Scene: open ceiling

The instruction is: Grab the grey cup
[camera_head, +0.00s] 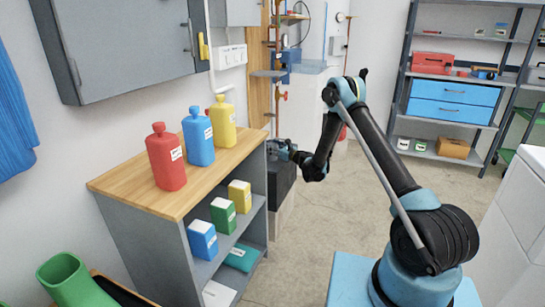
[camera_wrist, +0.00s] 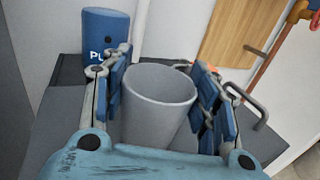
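The grey cup (camera_wrist: 158,115) stands upright in the wrist view, its open rim facing up toward the camera. My gripper (camera_wrist: 160,72) has its blue-padded fingers on either side of the cup, spread apart, with the cup between them. A narrow gap shows near the right finger; contact on the left side is hard to tell. The lower part of the cup is hidden behind the teal gripper body. In the head view my gripper (camera_head: 280,149) is small, over a dark cabinet (camera_head: 282,180), and the cup cannot be made out clearly.
A blue canister (camera_wrist: 104,38) stands behind the cup at left. The wooden-topped shelf (camera_head: 120,184) beside the dark cabinet holds red (camera_head: 166,160), blue (camera_head: 198,138) and yellow (camera_head: 222,122) bottles. A grey wall cabinet (camera_head: 125,50) hangs above. Floor (camera_head: 320,240) between shelf and my base is clear.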

